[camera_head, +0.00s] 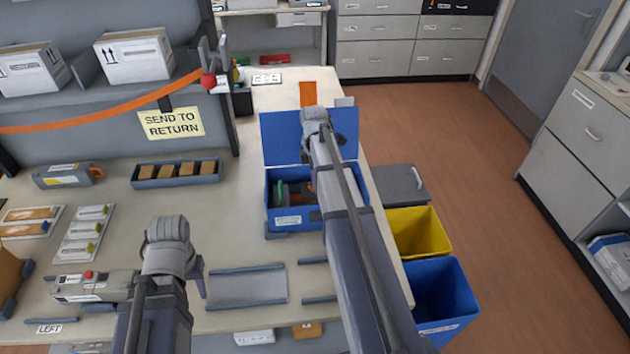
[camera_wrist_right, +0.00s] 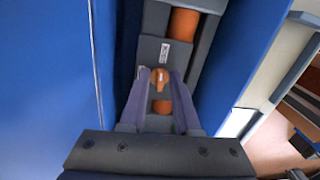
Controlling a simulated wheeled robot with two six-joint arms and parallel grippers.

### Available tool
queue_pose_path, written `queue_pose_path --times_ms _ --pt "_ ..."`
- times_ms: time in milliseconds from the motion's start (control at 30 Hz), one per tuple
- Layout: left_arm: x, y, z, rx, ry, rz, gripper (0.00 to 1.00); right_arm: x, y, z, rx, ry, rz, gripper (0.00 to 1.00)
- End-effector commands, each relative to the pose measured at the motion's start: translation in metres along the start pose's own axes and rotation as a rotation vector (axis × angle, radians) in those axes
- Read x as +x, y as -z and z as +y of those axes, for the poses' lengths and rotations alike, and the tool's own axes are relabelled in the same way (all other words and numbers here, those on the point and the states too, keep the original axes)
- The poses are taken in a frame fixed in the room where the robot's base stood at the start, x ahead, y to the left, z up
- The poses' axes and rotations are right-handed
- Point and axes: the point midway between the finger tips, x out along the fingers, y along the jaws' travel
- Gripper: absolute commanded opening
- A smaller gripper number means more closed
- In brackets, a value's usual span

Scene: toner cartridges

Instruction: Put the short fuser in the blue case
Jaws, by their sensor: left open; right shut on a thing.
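The blue case (camera_head: 291,221) stands on the table with its lid (camera_head: 282,137) raised at the back; its blue walls (camera_wrist_right: 55,80) fill both sides of the right wrist view. My right arm reaches over the case and hides part of it. In the right wrist view my right gripper (camera_wrist_right: 160,88) is shut on a grey unit with orange parts (camera_wrist_right: 153,52), which looks like the short fuser. The unit is between the blue walls; whether it rests on the case floor is hidden. My left gripper (camera_head: 202,287) is open and empty over the table at the front, partly hidden by its wrist.
A yellow bin (camera_head: 418,232) and a blue bin (camera_head: 442,290) stand right of the table. A grey cartridge with an orange end (camera_head: 68,174) and a tray of brown blocks (camera_head: 177,173) lie at left. A grey unit with a red button (camera_head: 95,287) lies left of my left gripper.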

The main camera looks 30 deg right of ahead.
Motion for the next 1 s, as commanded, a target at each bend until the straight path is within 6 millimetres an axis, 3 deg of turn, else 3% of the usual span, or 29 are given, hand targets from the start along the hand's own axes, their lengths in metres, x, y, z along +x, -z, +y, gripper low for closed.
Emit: queue_pose_path --times_ms 300,333,567,1000 --pt "0.0016 0.0001 0.0002 0.000 0.000 0.000 0.41 0.0017 0.0000 -0.0001 0.000 0.001 0.000 0.00" --pt "0.0006 0.0000 0.0001 0.000 0.000 0.000 0.41 0.0007 0.0000 0.0000 0.000 0.000 0.000 0.34" --pt "0.0004 0.0000 0.0000 0.000 0.000 0.000 0.41 0.0004 0.0000 0.0000 0.000 0.000 0.000 0.60" --pt "-0.0059 -0.0003 -0.0006 0.000 0.000 0.000 0.41 -0.0060 0.0000 -0.0002 0.000 0.000 0.000 0.60"
